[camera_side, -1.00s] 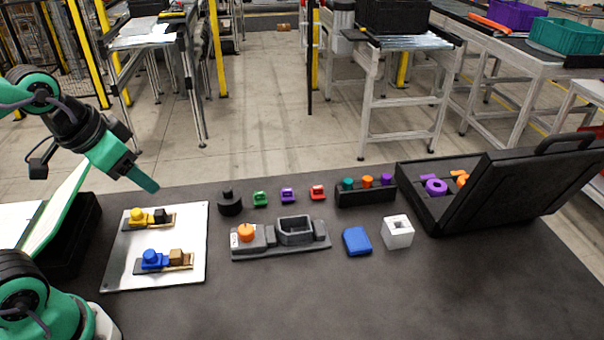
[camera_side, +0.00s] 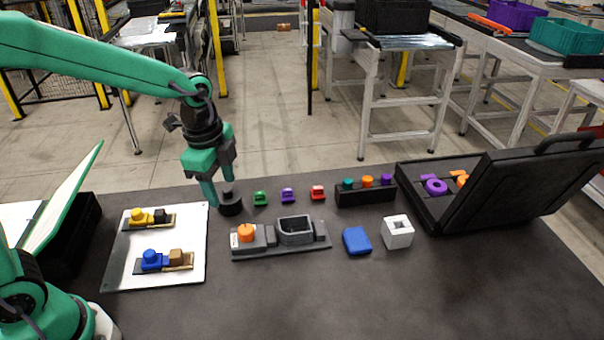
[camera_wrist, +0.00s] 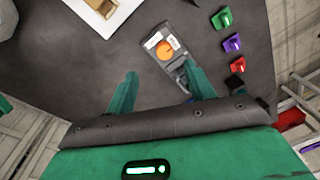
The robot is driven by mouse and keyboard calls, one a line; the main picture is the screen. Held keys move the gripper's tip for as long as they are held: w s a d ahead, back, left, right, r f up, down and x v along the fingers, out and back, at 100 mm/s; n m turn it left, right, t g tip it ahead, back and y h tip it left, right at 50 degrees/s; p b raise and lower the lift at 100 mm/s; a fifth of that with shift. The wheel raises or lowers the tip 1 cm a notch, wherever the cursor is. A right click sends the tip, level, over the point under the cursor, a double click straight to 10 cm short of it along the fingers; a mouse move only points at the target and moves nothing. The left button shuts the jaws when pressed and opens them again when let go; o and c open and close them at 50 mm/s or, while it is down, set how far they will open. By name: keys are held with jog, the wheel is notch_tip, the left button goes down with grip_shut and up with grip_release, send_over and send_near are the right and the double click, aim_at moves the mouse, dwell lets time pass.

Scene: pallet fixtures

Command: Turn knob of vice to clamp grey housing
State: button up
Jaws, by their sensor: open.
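The vice (camera_side: 264,252) is a long dark grey fixture near the table's middle, with a round orange knob (camera_side: 246,232) at its left end. The grey housing (camera_side: 296,228) is an open-topped box at the vice's right part; whether the jaws touch it cannot be told. My gripper (camera_side: 220,194) is open and empty, pointing down, behind and left of the knob in the side view. In the wrist view, the knob (camera_wrist: 166,49) shows just beyond and between my fingertips (camera_wrist: 161,70). My right finger hides part of the vice (camera_wrist: 157,37), and the housing is mostly hidden there.
A black round piece (camera_side: 231,206) stands beside my fingers in the side view. Green (camera_side: 260,199), purple (camera_side: 288,196) and red (camera_side: 317,193) pieces stand behind the vice. A white plate (camera_side: 122,275) lies left; a blue block (camera_side: 357,242) and white block (camera_side: 398,232) stand right. The front table is clear.

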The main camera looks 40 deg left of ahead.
aim_at(246, 228)
jog(key=w+f+m, duration=0.1)
jog(key=w+d+f+m, duration=0.1)
jog(key=f, duration=0.1)
jog(key=d+f+m+g, duration=0.1)
jog(key=f, duration=0.1)
jog(key=shift+w+d+m, duration=0.1)
jog(key=shift+w+m, duration=0.3)
jog(key=shift+f, duration=0.15)
jog(key=shift+f, duration=3.75)
jog(key=c, duration=1)
jog(key=shift+o, duration=0.2)
